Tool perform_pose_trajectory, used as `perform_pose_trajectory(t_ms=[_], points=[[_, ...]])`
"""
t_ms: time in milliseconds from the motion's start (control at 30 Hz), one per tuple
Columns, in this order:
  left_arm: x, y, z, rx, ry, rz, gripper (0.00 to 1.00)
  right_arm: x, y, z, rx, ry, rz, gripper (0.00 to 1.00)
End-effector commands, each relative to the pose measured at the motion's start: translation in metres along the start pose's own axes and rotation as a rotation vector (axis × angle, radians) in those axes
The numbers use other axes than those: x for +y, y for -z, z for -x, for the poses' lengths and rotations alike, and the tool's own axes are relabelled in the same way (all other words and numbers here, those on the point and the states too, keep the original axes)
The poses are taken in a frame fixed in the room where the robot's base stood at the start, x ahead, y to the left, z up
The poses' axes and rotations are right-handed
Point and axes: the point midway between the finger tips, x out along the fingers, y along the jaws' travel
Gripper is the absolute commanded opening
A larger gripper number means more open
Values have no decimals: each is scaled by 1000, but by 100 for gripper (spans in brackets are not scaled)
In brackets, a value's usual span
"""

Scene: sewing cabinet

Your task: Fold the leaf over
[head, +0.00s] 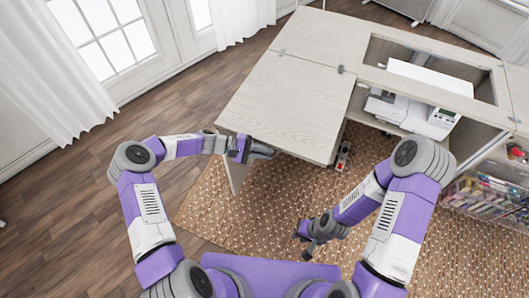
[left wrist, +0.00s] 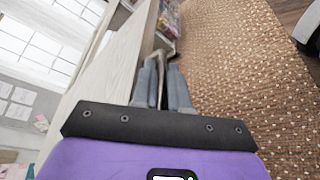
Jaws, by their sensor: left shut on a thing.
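The leaf (head: 290,105) is a pale wood-grain panel at the near left of the sewing cabinet. It looks roughly level, with small metal hinges (head: 341,69) along its far edge. My left gripper (head: 262,152) is at the leaf's near edge, shut on it. In the left wrist view, the two grey fingers (left wrist: 161,88) close around a thin edge, and the leaf's pale surface (left wrist: 105,75) stretches along their left. My right gripper (head: 309,245) hangs low over the rug, away from the leaf; its finger gap is too small to make out.
The cabinet top (head: 395,50) has a rectangular opening with a white sewing machine (head: 410,105) below it. A clear bin of colourful supplies (head: 485,195) stands at the right. A woven rug (head: 275,205) covers the floor in front. Open wood floor (head: 60,215) lies to the left.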

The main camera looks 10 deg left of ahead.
Motion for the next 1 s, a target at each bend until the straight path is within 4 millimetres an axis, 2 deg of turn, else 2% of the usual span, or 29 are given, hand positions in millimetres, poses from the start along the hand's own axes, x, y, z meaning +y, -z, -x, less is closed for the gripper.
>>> perform_pose_trajectory(t_ms=[33,267,600,800,1000], points=[[11,-6,3,1,3,5,0,-3,0,8,0,0,0,22],[55,-32,14,1,35,79,0,-15,-2,39,0,0,0,22],[153,-74,30,3,111,253,0,-36,-4,96,0,0,0,22],[209,-89,36,4,154,354,0,-46,-5,122,0,0,0,22],[252,-95,39,4,186,435,0,-52,-6,138,0,0,0,22]])
